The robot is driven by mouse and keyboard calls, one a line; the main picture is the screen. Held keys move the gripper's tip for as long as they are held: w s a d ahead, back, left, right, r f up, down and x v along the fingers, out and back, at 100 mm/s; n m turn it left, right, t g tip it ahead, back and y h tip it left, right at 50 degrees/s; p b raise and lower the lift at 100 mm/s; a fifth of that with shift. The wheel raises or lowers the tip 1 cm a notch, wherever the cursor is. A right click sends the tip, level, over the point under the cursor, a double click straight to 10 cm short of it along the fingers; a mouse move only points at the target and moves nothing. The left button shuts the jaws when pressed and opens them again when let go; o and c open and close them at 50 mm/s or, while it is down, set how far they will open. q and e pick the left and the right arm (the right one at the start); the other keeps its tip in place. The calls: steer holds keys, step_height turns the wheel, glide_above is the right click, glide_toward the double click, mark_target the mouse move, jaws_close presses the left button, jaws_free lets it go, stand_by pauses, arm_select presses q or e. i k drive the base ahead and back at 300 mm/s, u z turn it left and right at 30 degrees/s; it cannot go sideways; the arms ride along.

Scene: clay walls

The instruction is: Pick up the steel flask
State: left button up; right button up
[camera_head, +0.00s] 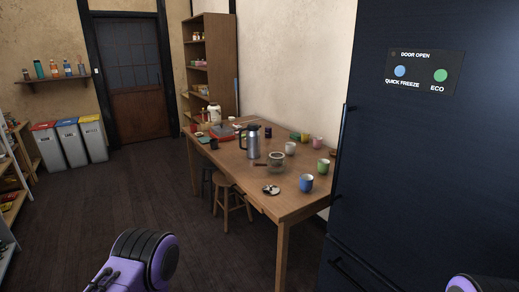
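A steel flask (253,142) with a dark lid and handle stands upright on the wooden table (290,207), around the table's middle. Several cups and a small pot (276,160) stand near it. Purple and black parts of my arms show at the bottom edge, left of centre and in the right corner. Neither gripper is in view, and nothing in view touches the flask.
A dark fridge (420,170) stands close on the right, beside the table. A blue cup (306,183) and a small dish (271,189) sit near the table's front end. Stools (231,196) stand at its left side. The floor on the left is clear, with bins (70,143) farther back.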

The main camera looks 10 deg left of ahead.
mark_target(252, 148)
steer(key=u, duration=0.5)
steer(key=k, duration=0.65)
steer(key=u, duration=0.8)
steer(key=k, duration=0.55)
steer(key=u, duration=0.65)
steer(key=i, duration=2.3)
steer(key=z, duration=0.75)
steer(key=i, duration=1.4)
steer(key=z, duration=0.8)
